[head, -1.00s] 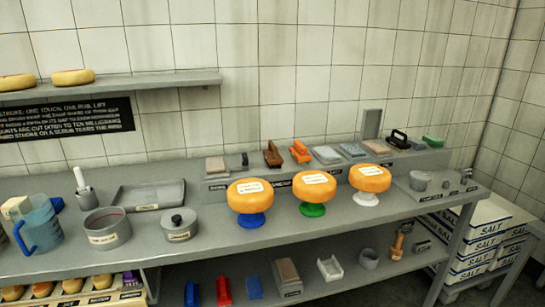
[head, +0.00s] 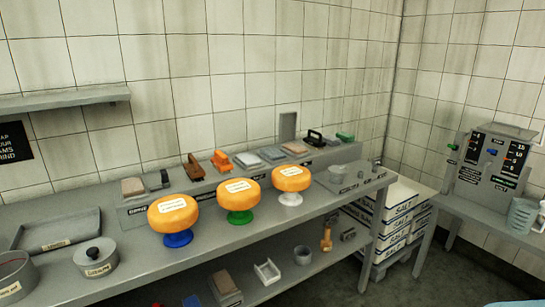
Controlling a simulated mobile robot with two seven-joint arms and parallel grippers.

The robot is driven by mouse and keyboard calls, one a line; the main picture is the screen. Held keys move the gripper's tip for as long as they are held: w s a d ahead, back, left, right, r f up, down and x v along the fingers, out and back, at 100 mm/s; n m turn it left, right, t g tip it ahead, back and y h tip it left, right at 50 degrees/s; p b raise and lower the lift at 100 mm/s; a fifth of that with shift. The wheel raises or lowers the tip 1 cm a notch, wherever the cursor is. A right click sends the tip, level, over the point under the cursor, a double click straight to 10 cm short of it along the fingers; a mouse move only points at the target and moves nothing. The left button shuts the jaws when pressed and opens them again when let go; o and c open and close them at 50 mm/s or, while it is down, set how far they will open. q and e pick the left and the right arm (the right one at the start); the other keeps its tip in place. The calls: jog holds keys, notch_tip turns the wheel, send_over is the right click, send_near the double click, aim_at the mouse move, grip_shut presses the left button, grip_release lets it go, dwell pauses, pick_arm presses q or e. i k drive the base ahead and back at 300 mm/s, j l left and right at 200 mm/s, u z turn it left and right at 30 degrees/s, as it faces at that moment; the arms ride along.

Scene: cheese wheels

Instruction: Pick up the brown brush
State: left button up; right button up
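A brown brush (head: 195,168), with what looks like a raised handle, sits on the raised grey ledge at the back of the counter. It is left of a similar orange tool (head: 222,161) and behind the orange cheese wheel on the blue stand (head: 178,239). The cheese wheel (head: 173,213) stands in front of the ledge and does not cover the brush. Neither of my grippers shows in the head view.
Two more cheese wheels, on a green stand (head: 239,217) and a white stand (head: 290,199), stand along the counter (head: 130,263). A lower shelf holds small tools. Salt boxes (head: 400,208) are stacked at right, near a side table with a control box (head: 492,160).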

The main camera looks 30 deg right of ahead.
aim_at(193, 170)
jog(key=i+l, duration=0.85)
jog(key=l, duration=0.2)
jog(key=z, duration=0.05)
